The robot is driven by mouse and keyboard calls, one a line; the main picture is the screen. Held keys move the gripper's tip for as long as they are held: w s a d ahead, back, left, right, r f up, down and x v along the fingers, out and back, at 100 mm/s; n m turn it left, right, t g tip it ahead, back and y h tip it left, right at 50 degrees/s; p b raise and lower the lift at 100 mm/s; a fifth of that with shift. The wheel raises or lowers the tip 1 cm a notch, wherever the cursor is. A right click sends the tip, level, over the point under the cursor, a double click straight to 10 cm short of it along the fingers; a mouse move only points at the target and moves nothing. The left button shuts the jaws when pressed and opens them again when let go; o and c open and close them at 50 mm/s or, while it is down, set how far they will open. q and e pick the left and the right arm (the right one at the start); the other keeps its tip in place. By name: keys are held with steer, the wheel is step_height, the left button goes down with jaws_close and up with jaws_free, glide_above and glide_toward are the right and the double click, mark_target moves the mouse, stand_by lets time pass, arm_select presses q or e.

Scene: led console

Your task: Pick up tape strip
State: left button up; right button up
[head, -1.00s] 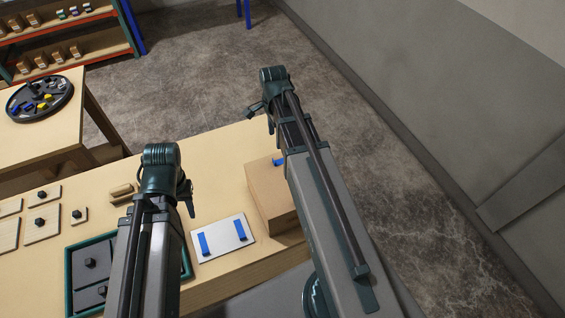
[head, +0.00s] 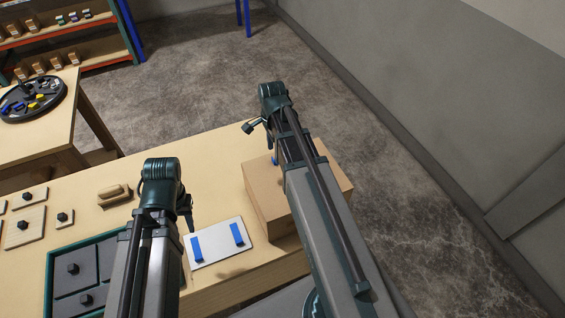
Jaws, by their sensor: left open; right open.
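Two blue strips, a left one (head: 197,248) and a right one (head: 237,234), lie apart on a white plate (head: 217,250) on the near table. Another small blue piece (head: 275,160) shows at the far edge of the cardboard box (head: 262,198), mostly hidden by my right arm. My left gripper (head: 187,212) is open, just left of the white plate and above the table; its fingers are partly hidden by its wrist. My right gripper (head: 250,127) is open and empty, beyond the box; its arm passes over the box.
A green-rimmed tray (head: 52,290) with dark knobbed panels lies left of my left arm. Knobbed wooden plates (head: 25,225) and a wooden block (head: 114,194) sit behind it. A round black tray (head: 30,100) is on another table. Shelves stand at the back left.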

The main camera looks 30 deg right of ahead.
step_height(320, 180, down, 3)
steer(key=shift+a+f+b, duration=0.1)
steer(key=shift+b, duration=1)
arm_select(q)
step_height(320, 180, down, 3)
arm_select(e)
steer(key=shift+c, duration=0.2)
jaws_close()
